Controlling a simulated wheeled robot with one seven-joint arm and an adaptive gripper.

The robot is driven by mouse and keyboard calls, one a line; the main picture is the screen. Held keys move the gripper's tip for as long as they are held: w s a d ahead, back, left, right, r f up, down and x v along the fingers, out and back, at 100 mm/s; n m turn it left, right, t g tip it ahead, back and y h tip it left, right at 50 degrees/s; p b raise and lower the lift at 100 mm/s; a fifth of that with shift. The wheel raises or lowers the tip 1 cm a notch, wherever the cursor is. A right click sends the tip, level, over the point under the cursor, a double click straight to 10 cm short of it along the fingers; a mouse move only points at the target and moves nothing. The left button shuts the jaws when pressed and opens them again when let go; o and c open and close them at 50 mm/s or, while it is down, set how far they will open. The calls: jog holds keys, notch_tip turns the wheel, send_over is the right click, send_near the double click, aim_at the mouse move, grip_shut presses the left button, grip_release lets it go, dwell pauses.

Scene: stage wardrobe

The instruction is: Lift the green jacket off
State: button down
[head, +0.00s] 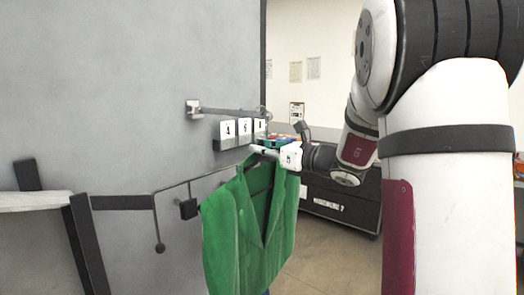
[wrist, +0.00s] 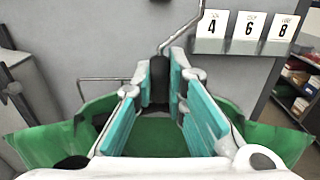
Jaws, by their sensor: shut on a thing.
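The green jacket (head: 245,230) hangs open-fronted on a dark hanger, just right of the grey wall panel in the head view. My gripper (head: 262,151) is at the top of the jacket, at collar height. In the wrist view my gripper (wrist: 160,95) has its teal pads on either side of the hanger's black neck (wrist: 158,72), shut on it. A thin metal hook (wrist: 180,28) rises from the neck; its upper end leaves the picture. Green cloth (wrist: 50,142) spreads on both sides below the fingers. I cannot tell whether the hook touches a rail.
A metal rail (head: 235,111) sticks out from a wall bracket (head: 193,108) above the jacket. Number cards (head: 228,129) stand on a ledge below it. A thin bent rod (head: 155,220) with a ball end is left of the jacket. A dark cabinet (head: 340,205) stands behind.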

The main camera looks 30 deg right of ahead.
jog(key=p+v, duration=0.2)
jog(key=v, duration=0.7)
dwell(1.2)
jog(key=shift+r, duration=0.1)
jog(key=p+v, duration=0.5)
jog(key=v, duration=1.1)
dwell(0.4)
